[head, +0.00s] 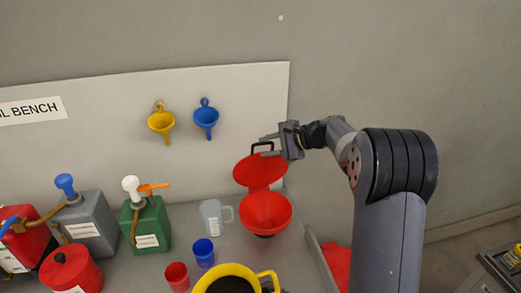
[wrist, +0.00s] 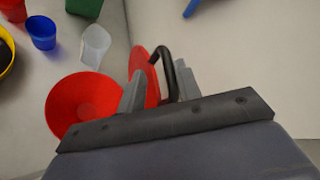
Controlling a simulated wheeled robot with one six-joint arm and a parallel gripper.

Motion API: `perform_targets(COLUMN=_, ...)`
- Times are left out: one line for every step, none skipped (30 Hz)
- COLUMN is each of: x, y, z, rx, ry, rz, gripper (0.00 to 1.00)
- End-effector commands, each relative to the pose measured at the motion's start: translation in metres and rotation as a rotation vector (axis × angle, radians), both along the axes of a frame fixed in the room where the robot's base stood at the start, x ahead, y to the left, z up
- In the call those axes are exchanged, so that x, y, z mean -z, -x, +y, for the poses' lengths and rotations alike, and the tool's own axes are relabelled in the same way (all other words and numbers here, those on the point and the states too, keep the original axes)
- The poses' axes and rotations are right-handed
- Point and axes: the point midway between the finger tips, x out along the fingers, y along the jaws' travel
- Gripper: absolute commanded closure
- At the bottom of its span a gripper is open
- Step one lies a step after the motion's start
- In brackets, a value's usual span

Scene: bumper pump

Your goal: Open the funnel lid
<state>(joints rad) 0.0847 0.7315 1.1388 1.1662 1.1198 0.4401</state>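The red funnel (head: 265,212) stands on the bench with its round red lid (head: 260,172) raised upright behind the bowl. The bowl (wrist: 82,103) shows its open inside in the wrist view. The lid (wrist: 146,72) appears nearly edge-on there. A black handle (wrist: 168,68) sticks out from the lid's top edge. My gripper (head: 272,138) is at the handle, above and right of the lid. In the wrist view its two grey fingers (wrist: 160,87) are apart, with the handle and part of the lid showing between them. Contact with the handle cannot be told.
A clear measuring jug (head: 212,217), a blue cup (head: 203,252) and a green can (head: 147,226) stand left of the funnel. A yellow-rimmed container (head: 266,275) is in front. Yellow and blue funnels (head: 206,117) hang on the back panel (head: 250,90).

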Motion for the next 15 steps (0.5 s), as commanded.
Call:
perform_targets(x=-0.004, y=0.004, z=-0.011, rx=0.006, ry=0.0, rz=-0.004, gripper=0.67)
perform_targets(x=-0.008, y=0.006, z=-0.016, rx=0.005, ry=-0.001, rz=-0.006, gripper=0.67)
perform_targets(x=-0.012, y=0.009, z=-0.023, rx=0.006, ry=0.0, rz=-0.007, gripper=0.67)
perform_targets(x=-0.015, y=0.012, z=-0.028, rx=0.005, ry=-0.001, rz=-0.007, gripper=0.67)
perform_targets(x=-0.018, y=0.014, z=-0.032, rx=0.005, ry=-0.001, rz=-0.008, gripper=0.67)
perform_targets(x=-0.022, y=0.017, z=-0.038, rx=0.005, ry=-0.001, rz=-0.008, gripper=0.67)
perform_targets(x=-0.024, y=0.019, z=-0.042, rx=0.005, ry=-0.001, rz=-0.008, gripper=0.67)
perform_targets(x=-0.027, y=0.02, z=-0.045, rx=0.006, ry=-0.001, rz=-0.009, gripper=0.67)
perform_targets(x=-0.03, y=0.022, z=-0.049, rx=0.005, ry=-0.001, rz=-0.008, gripper=0.67)
perform_targets(x=-0.032, y=0.024, z=-0.052, rx=0.004, ry=-0.002, rz=-0.008, gripper=0.67)
perform_targets(x=-0.034, y=0.025, z=-0.054, rx=0.005, ry=-0.002, rz=-0.009, gripper=0.67)
perform_targets(x=-0.035, y=0.026, z=-0.057, rx=0.005, ry=-0.002, rz=-0.009, gripper=0.67)
perform_targets(x=-0.036, y=0.027, z=-0.058, rx=0.005, ry=-0.002, rz=-0.009, gripper=0.67)
perform_targets(x=-0.037, y=0.027, z=-0.059, rx=0.004, ry=-0.001, rz=-0.009, gripper=0.67)
perform_targets(x=-0.038, y=0.028, z=-0.06, rx=0.003, ry=-0.002, rz=-0.009, gripper=0.67)
